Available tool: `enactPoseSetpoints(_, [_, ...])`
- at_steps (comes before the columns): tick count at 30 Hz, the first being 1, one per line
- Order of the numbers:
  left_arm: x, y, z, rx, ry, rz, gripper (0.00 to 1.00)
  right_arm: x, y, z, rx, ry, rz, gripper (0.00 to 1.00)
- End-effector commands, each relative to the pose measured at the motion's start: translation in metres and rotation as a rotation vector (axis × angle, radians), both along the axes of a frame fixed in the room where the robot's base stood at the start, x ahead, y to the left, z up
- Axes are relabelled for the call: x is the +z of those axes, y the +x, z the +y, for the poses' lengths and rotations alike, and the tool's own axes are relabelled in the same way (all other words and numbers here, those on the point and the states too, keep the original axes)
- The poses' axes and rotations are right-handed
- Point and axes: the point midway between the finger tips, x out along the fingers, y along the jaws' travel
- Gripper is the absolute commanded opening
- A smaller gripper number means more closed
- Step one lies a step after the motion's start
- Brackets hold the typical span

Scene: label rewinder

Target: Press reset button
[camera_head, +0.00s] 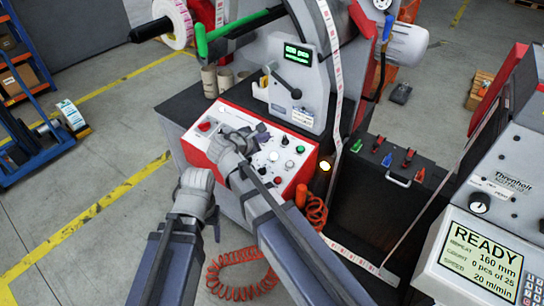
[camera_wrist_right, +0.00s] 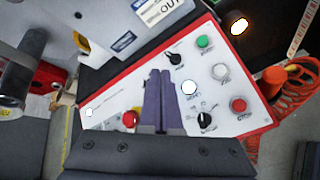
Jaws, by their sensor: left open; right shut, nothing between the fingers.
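The control panel (camera_head: 228,118) is a red box with a sloping white top, and it also shows in the right wrist view (camera_wrist_right: 107,112). A bright white round button (camera_wrist_right: 189,88) sits near its middle, just right of my right fingers, and shows in the head view (camera_head: 273,156). Its small label is hard to read. A second white button (camera_wrist_right: 221,71) lies further right. My right gripper (camera_wrist_right: 160,72) is shut and empty over the panel; it also shows in the head view (camera_head: 260,128). I cannot tell whether it touches. My left gripper (camera_head: 212,222) is open, left of the panel, mostly hidden by its wrist.
The panel also carries a green button (camera_wrist_right: 203,42), a red button (camera_wrist_right: 238,104), a red knob (camera_wrist_right: 131,118) and black selector knobs (camera_wrist_right: 205,118). The rewinder (camera_head: 290,80) stands behind. An orange coiled hose (camera_head: 240,275) hangs in front. A display console (camera_head: 480,255) is at right.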

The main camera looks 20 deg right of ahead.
Motion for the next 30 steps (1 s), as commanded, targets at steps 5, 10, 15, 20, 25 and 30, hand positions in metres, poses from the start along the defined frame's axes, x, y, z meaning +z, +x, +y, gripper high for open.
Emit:
enactPoseSetpoints(5, [-0.002,0.0,0.0,0.0,0.0,0.0,0.66,-0.002,0.0,0.0,-0.001,0.001,0.0,0.0])
enactPoseSetpoints(10, [-0.012,0.0,0.0,0.0,0.0,0.0,0.66,-0.012,0.001,-0.002,-0.002,0.002,0.0,0.0])
enactPoseSetpoints(15, [-0.03,0.0,0.0,0.0,0.0,0.0,0.66,-0.03,0.004,-0.006,-0.003,0.002,-0.001,0.0])
enactPoseSetpoints(20, [-0.051,0.0,0.0,0.0,0.0,0.0,0.66,-0.051,0.008,-0.01,-0.002,0.003,0.0,0.0])
enactPoseSetpoints(25, [-0.073,0.0,0.0,0.0,0.0,0.0,0.66,-0.073,0.011,-0.015,-0.001,0.003,-0.001,0.0])
enactPoseSetpoints(30, [-0.085,0.0,0.0,0.0,0.0,0.0,0.66,-0.085,0.014,-0.018,-0.003,0.002,-0.001,0.0])
